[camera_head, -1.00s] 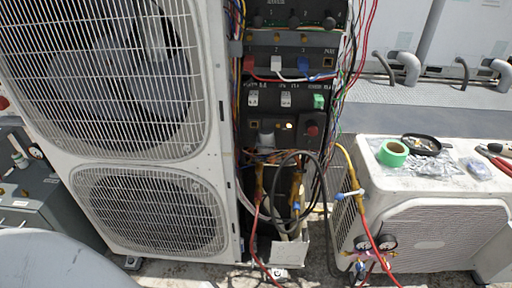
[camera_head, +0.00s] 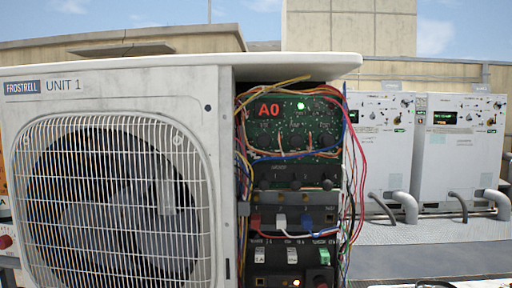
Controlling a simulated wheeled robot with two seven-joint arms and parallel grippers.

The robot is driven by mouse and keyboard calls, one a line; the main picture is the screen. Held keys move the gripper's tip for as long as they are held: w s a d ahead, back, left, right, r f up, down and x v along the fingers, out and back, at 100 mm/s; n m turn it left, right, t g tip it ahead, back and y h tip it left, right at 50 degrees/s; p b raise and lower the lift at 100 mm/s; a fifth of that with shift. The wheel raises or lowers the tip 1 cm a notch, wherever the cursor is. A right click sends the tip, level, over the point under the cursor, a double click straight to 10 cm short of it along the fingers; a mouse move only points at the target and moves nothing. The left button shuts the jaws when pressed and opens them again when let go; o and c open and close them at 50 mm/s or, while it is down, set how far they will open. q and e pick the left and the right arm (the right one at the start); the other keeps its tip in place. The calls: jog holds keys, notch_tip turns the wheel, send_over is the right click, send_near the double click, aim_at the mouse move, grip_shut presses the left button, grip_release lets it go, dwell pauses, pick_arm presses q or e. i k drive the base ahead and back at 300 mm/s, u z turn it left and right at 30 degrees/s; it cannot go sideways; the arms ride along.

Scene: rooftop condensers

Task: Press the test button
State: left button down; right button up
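The open control bay of the outdoor unit (camera_head: 120,85) labelled FROSTRELL UNIT 1 is in the middle of the head view. Neither gripper is in view.
Loose coloured wires (camera_head: 353,150) hang along the bay's right side and cross the board. The fan grille (camera_head: 115,210) fills the left. Two white cabinets (camera_head: 458,145) with grey pipes stand behind at right, beyond a grey walkway (camera_head: 430,232).

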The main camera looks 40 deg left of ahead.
aim_at(263, 140)
jog(key=k, duration=1.2)
jog(key=z, duration=0.4)
jog(key=i, duration=0.5)
jog(key=z, duration=0.45)
jog(key=i, duration=0.9)
jog(key=u, duration=0.85)
jog(key=i, duration=0.6)
jog(key=u, duration=0.6)
